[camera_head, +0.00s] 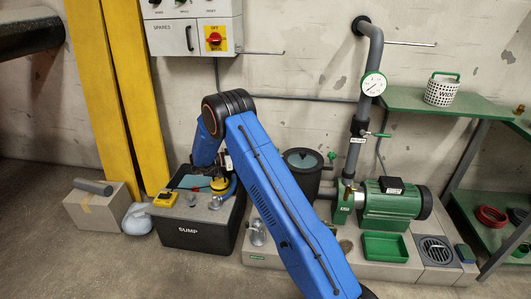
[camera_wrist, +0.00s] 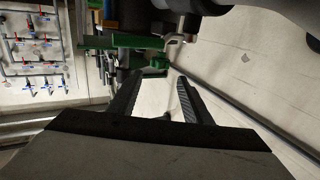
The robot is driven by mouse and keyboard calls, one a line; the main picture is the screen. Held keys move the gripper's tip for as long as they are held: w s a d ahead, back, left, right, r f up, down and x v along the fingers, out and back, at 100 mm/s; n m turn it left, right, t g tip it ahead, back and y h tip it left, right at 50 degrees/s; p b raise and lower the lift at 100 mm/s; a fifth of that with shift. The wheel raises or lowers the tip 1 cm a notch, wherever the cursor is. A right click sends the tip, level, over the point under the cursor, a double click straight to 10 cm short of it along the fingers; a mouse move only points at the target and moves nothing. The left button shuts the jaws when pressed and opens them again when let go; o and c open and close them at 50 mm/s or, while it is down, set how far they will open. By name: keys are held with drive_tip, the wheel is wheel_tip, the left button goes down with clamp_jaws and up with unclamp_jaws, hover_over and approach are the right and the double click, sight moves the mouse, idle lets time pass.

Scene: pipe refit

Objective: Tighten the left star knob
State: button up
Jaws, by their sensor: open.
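I cannot make out the left star knob for certain in either view. A dark round canister (camera_head: 303,160) with a teal top stands right of my blue arm, which covers its left side. A small green knob-like part (camera_head: 332,156) shows at its right edge; its shape is too small to tell. In the wrist view my gripper (camera_wrist: 158,76) is open, its two dark fingers apart. No object is clearly held between them. In the head view my wrist is above the black SUMP box, and the fingers are not clear there.
The black SUMP box (camera_head: 198,238) carries a yellow meter (camera_head: 166,198) and small parts. A green pump motor (camera_head: 392,204), grey pipe (camera_head: 358,140) and green tray (camera_head: 385,247) stand to the right. Open floor lies in front.

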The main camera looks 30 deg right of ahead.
drive_tip(key=a, duration=0.7)
drive_tip(key=shift+w, duration=0.45)
drive_tip(key=shift+a, duration=0.1)
